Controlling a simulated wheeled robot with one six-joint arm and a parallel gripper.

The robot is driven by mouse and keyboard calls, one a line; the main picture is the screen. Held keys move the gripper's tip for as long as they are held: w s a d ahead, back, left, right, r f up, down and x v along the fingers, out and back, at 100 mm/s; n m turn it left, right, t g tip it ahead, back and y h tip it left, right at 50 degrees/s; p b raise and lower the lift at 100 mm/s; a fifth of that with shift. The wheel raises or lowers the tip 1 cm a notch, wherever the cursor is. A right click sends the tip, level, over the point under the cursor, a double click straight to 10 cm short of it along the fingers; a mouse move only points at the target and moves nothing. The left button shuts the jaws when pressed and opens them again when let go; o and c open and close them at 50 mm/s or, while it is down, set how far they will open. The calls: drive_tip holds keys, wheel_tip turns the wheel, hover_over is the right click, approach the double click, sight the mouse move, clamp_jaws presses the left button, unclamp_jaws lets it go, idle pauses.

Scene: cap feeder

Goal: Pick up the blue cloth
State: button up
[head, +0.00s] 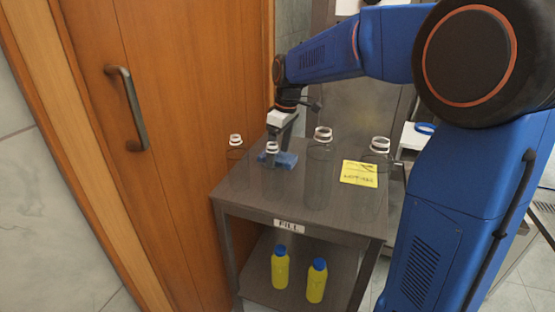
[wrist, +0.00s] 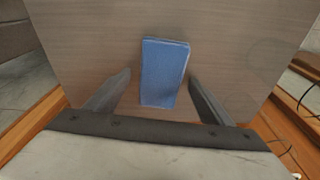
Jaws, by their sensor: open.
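The blue cloth (head: 287,160) lies folded on the top of the dark trolley (head: 232,192), towards its back left. In the wrist view the cloth (wrist: 163,72) is a flat blue rectangle, slightly tilted, its near end between my two fingers. My gripper (wrist: 160,88) is open, with one finger on each side of the cloth and a gap to both. In the head view my gripper (head: 276,145) points down over the cloth and partly covers it. Whether the fingertips touch the tabletop cannot be told.
Clear bottles with white necks stand near the cloth: one left (head: 236,141), one in front (head: 272,149), one right (head: 323,135), another farther right (head: 380,146). A yellow note (head: 359,174) lies on the top. Yellow bottles (head: 280,268) stand on the lower shelf. A wooden door (head: 185,110) is close left.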

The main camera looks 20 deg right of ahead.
drive_tip(key=c, duration=1.1)
drive_tip(key=shift+r, duration=0.1)
wheel_tip(320, 180, up, 10)
drive_tip(key=shift+f, duration=0.1)
